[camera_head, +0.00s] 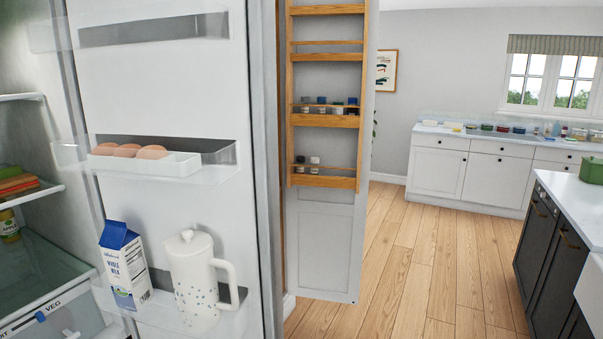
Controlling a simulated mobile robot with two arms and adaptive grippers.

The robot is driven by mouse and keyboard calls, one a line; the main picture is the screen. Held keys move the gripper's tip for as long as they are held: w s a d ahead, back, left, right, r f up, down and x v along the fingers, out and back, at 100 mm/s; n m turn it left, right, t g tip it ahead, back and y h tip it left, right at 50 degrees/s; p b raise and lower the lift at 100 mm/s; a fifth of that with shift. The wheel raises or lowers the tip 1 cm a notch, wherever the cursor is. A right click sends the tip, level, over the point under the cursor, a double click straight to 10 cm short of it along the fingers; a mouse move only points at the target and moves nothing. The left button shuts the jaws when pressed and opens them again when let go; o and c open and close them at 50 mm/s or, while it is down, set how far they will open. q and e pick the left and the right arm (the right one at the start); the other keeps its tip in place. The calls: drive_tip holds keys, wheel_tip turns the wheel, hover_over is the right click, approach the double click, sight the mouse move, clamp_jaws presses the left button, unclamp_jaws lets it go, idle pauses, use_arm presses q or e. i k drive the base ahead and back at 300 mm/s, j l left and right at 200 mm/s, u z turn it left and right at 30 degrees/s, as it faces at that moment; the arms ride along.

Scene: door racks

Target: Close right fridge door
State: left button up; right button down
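The fridge door (165,80) stands open at the left of the head view, with its inner side facing me. Its clear shelves hold a white egg tray (140,165) with brown eggs, a milk carton (124,265) and a white speckled pitcher (197,277). The fridge interior (40,200) shows at the far left. The door's outer side and handle are hidden. Neither of my grippers is in view.
A cabinet door with a wooden spice rack (326,120) stands open just behind the fridge door. A dark island (555,260) is at the right. White counters (490,178) line the back wall. The wooden floor (430,270) between is clear.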

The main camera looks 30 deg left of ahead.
sight(186, 77)
drive_tip(key=i+l, duration=0.1)
drive_tip(key=i, duration=0.35)
drive_tip(key=i+l, duration=0.1)
drive_tip(key=i, duration=0.4)
drive_tip(key=i+u, duration=0.2)
drive_tip(key=u, duration=0.25)
drive_tip(key=i+u, duration=0.2)
drive_tip(key=u, duration=0.3)
drive_tip(key=i+l+u, duration=0.15)
drive_tip(key=u, duration=0.3)
drive_tip(key=i+l+u, duration=0.15)
drive_tip(key=l+u, duration=0.15)
drive_tip(key=u, duration=0.2)
drive_tip(key=i+l+u, duration=0.15)
drive_tip(key=u, duration=0.3)
drive_tip(key=i+l+u, duration=0.15)
drive_tip(key=u, duration=0.25)
drive_tip(key=i+l+u, duration=0.15)
drive_tip(key=u, duration=0.3)
drive_tip(key=l+u, duration=0.4)
drive_tip(key=i+l+u, duration=0.1)
drive_tip(key=l+u, duration=0.15)
drive_tip(key=u, duration=0.2)
